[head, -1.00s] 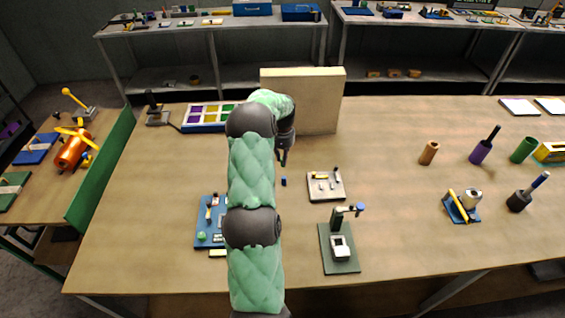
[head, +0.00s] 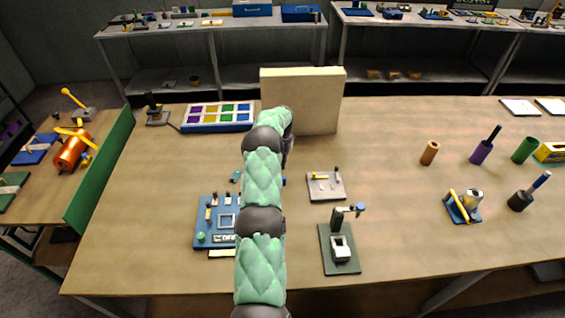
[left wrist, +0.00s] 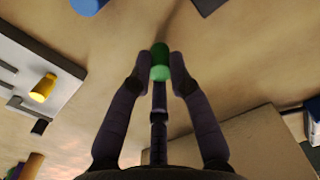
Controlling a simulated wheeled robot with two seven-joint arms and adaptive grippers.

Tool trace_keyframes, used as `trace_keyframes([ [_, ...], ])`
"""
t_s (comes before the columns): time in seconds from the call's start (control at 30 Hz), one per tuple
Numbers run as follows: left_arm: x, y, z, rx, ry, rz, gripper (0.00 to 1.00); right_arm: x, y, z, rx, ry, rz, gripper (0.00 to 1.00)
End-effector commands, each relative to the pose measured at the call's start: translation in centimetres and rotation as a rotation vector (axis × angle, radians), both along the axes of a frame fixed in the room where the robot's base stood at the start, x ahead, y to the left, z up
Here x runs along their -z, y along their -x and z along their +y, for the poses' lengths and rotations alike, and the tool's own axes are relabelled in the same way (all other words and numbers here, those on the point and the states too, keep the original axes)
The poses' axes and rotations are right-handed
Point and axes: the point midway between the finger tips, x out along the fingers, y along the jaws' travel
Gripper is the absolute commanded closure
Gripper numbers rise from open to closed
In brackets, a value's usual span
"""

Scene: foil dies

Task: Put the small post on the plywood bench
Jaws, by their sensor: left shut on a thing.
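The plywood bench (head: 400,235) is the wide wooden table across the head view. My left gripper (left wrist: 160,74) is shut on a small green post (left wrist: 160,61), dark green on one part and lighter on the other, between its fingertips in the left wrist view. Bench surface shows behind it; I cannot tell whether the post touches it. In the head view, my arm hides the post and most of the gripper. A pale tray (head: 327,193) with a yellow post (left wrist: 43,88) and a dark one lies right of my arm. My right gripper is not in view.
A cream upright board (head: 310,100) stands behind my arm. A blue tray (head: 204,237) lies left of it, and a dark green stand (head: 340,258) lies right. A colored grid box (head: 217,117) stands at the back left.

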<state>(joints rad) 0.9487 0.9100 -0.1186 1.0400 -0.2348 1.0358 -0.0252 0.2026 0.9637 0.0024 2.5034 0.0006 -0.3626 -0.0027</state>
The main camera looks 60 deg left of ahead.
Motion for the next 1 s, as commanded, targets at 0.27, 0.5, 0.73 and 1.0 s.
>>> trace_keyframes([
  [0.27, 0.72, -0.03, 0.06, 0.000, -0.003, -0.001, 1.00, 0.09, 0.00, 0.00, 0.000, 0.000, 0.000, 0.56],
  [0.5, 1.13, -0.02, 0.02, 0.000, -0.001, -0.001, 0.69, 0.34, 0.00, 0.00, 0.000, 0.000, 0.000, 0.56],
  [0.73, 1.09, -0.01, 0.01, 0.000, -0.001, -0.001, 0.56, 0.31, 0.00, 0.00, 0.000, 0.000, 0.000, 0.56],
  [1.0, 0.34, -0.05, 0.06, 0.000, -0.003, -0.001, 0.56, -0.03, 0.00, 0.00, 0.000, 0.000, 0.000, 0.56],
])
